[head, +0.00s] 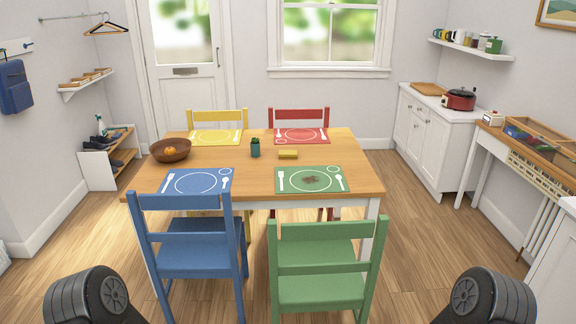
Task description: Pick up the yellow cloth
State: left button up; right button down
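The yellow cloth (288,154) looks like a small, thick folded block. It lies flat on the bare wood of the dining table (262,176), right of the middle, between the red placemat (302,135) and the green placemat (335,187). A small dark teal pot with a plant (255,149) stands to its left, apart from it. Neither of my grippers is in view. Only dark rounded parts of my own arms show at the bottom left and bottom right. Nothing hides the cloth.
A blue chair (196,258) and a green chair (318,261) stand at the table's near side. A brown bowl (171,152) sits at the table's left. A brown smear (311,180) marks the green placemat. Floor is clear right of the table.

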aim_at(283, 154)
jog(key=i+l+z, duration=0.95)
jog(key=i+z, duration=0.15)
jog(key=i, duration=0.15)
jog(key=i+z, duration=0.4)
jog(key=i+u, duration=0.2)
jog(key=i, duration=0.3)
jog(key=i+u, duration=0.2)
jog(key=i, duration=0.35)
jog(key=i+l+u, duration=0.2)
jog(key=i, duration=0.3)
jog(key=i+u, duration=0.3)
jog(key=i, duration=0.2)
jog(key=i+l+u, duration=0.15)
jog(key=i+u, duration=0.15)
jog(key=i, duration=0.2)
jog(key=i+l+u, duration=0.35)
jog(key=i, duration=0.15)
jog(key=i+l+u, duration=0.3)
jog(key=i, duration=0.2)
jog(key=i+l+u, duration=0.45)
jog(key=l+u, duration=0.15)
jog(key=l, duration=0.15)
jog(key=i+l+u, duration=0.15)
jog(key=l+u, duration=0.15)
jog(key=l, duration=0.15)
jog(key=i+l+u, duration=0.1)
jog(key=l+u, duration=0.2)
jog(key=l, duration=0.15)
jog(key=l+u, duration=0.3)
jog(key=l, duration=0.2)
